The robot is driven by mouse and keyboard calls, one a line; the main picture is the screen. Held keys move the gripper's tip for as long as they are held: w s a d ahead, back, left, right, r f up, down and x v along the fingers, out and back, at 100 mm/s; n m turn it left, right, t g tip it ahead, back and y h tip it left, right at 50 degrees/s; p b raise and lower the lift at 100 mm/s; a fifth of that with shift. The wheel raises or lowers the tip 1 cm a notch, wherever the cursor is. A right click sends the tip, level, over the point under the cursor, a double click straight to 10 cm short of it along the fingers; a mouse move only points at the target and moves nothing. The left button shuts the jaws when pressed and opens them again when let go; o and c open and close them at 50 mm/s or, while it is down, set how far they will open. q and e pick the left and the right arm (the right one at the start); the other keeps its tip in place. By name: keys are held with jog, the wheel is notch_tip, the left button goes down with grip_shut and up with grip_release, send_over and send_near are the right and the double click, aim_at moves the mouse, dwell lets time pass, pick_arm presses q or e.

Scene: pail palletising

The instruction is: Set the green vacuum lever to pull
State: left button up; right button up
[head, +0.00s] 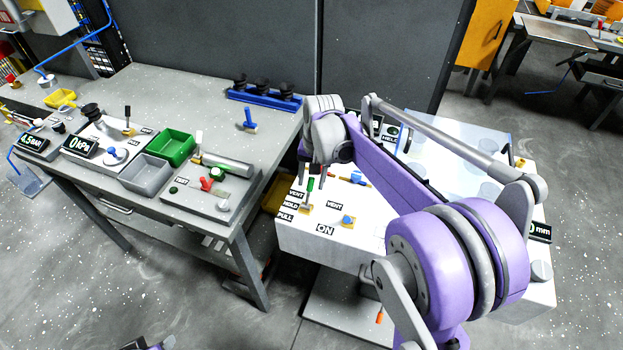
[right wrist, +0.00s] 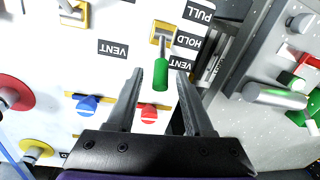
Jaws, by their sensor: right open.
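The green vacuum lever (right wrist: 160,74) stands on a brass-coloured plate on the white panel, and its green handle lies between my right fingertips in the right wrist view. The handle's end points toward the VENT label (right wrist: 182,62); the HOLD label (right wrist: 187,41) and PULL label (right wrist: 199,11) follow upward. In the head view the lever (head: 310,184) shows under my right gripper. My right gripper (right wrist: 160,72) is open, one finger on each side of the handle, with gaps visible. A small dark part, probably of my left gripper (head: 150,344), shows at the bottom edge.
The white console (head: 370,250) also carries a blue knob (right wrist: 87,105), a red knob (right wrist: 149,112) and a larger red knob (right wrist: 14,92). The grey workbench (head: 205,95) on the left holds a green bin (head: 172,147) and a grey bin (head: 147,172).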

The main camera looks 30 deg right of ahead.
grip_shut()
dwell(1.4)
